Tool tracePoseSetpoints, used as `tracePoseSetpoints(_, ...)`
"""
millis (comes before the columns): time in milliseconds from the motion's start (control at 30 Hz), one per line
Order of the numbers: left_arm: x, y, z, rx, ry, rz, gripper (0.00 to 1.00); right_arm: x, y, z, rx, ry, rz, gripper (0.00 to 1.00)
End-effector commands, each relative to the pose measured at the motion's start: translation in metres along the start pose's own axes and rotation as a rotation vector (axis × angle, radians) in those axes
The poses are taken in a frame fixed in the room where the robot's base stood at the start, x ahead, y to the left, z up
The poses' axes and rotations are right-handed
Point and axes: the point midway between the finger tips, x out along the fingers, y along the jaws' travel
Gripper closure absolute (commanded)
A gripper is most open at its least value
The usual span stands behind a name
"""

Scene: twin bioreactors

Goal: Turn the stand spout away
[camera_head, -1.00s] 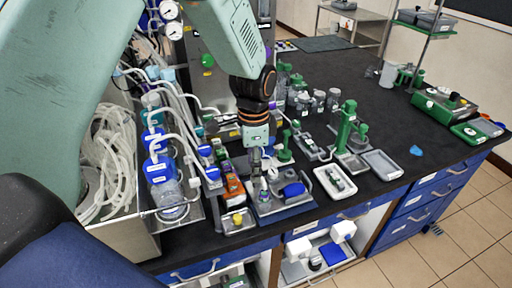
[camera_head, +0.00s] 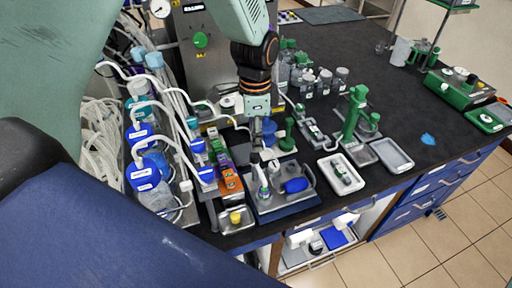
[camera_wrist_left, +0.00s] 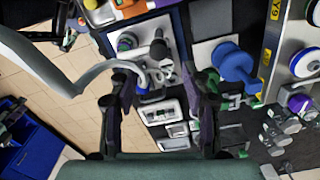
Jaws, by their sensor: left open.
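A pale grey curved tube (camera_wrist_left: 88,74), which looks like the stand spout, arcs in from the left of the left wrist view. Its bent end lies by the left-hand finger; I cannot tell whether they touch. Its foot is out of view there. My left gripper (camera_wrist_left: 162,103) is open, its two dark fingers apart with nothing clearly held between them. In the head view the left gripper (camera_head: 257,140) points down over the bench, behind the blue-edged tray (camera_head: 283,207). The spout is hard to pick out there. My right gripper is not in view.
Blue-capped bottles (camera_head: 143,175) with white tubing crowd the left. A tall green stand (camera_head: 354,115) and a white tray (camera_head: 340,174) stand right of the gripper. A steel reactor panel (camera_head: 205,60) rises behind.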

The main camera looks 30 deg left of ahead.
Motion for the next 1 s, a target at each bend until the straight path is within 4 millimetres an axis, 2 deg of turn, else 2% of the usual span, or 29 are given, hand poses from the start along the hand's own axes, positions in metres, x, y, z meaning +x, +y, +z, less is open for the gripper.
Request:
tracePoseSetpoints(200,0.036,0.003,0.000,0.000,-0.002,0.003,0.52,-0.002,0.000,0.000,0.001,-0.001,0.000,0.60)
tracePoseSetpoints(400,0.058,0.002,-0.001,0.000,-0.001,0.002,0.52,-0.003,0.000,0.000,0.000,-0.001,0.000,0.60)
tracePoseSetpoints(767,0.064,-0.001,-0.002,0.000,0.000,0.000,0.52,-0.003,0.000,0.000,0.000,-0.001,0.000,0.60)
tracePoseSetpoints(1000,0.064,-0.002,-0.001,-0.001,0.000,0.000,0.71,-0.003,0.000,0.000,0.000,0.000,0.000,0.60)
